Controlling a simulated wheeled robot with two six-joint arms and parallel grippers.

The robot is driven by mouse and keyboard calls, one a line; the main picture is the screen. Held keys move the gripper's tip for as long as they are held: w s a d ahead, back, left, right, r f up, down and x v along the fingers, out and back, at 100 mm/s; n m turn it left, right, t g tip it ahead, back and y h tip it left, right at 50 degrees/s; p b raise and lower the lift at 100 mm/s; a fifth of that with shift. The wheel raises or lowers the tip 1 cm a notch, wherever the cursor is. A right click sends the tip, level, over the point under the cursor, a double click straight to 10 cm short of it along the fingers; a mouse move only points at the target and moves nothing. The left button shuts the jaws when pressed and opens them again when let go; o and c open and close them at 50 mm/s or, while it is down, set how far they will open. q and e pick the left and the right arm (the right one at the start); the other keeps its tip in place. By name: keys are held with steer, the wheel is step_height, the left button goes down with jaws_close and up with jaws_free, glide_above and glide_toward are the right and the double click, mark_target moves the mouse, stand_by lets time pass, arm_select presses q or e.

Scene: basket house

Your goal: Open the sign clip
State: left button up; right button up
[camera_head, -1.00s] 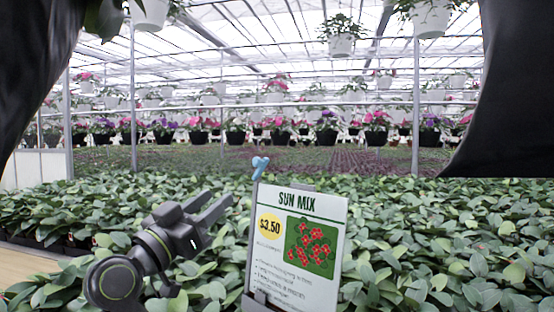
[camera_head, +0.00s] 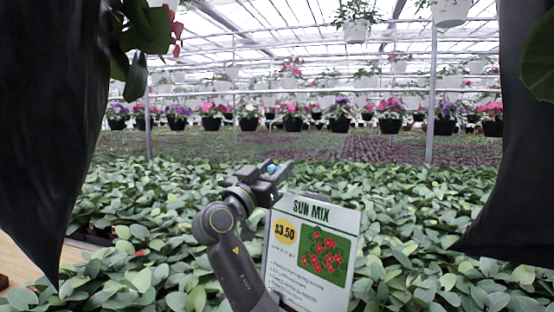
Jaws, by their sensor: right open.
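A white sign (camera_head: 293,255) reading "SUN MIX" and "$3.50", with a picture of red flowers, stands upright among the green plants. The small light-blue clip (camera_head: 272,169) is at the sign's upper left, mostly hidden by my fingers. My right gripper (camera_head: 274,170) is open at the clip, and a bit of blue shows between or just behind its fingers; I cannot tell if they touch it. The gripper and forearm cover the sign's left edge and lower left corner. My left gripper is not in view.
Dense leafy plants (camera_head: 430,235) surround the sign. Large black hanging shapes (camera_head: 50,120) frame the left and right sides. A wooden edge (camera_head: 30,262) lies at lower left. Hanging pots (camera_head: 355,30) are far behind. The space above the plants around the sign is clear.

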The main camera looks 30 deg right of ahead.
steer(key=shift+w+d+r, duration=0.15)
steer(key=shift+d+r, duration=0.1)
steer(key=shift+d, duration=0.2)
jaws_close()
steer(key=shift+n, duration=0.3)
steer(key=n+t, duration=0.1)
steer(key=w+n+y+p, duration=0.1)
steer(key=n, duration=0.1)
steer(key=n+t+y+p, duration=0.1)
steer(key=shift+w+a+r+n+t, duration=0.1)
steer(key=shift+w+r+n+t, duration=0.05)
steer(key=shift+r+n+t, duration=0.2)
steer(key=n+p, duration=0.1)
steer(key=w+n+t+y+p, duration=0.1)
steer(key=shift+a+n, duration=0.1)
steer(key=shift+n, duration=0.25)
steer(key=c, duration=0.9)
jaws_free()
steer(key=shift+w+f+n+t+y+p, duration=0.1)
steer(key=shift+w+n+t+y+p, duration=0.15)
steer(key=shift+n+y+p, duration=0.8)
steer(key=c, duration=0.9)
jaws_free()
steer(key=shift+n+h, duration=0.25)
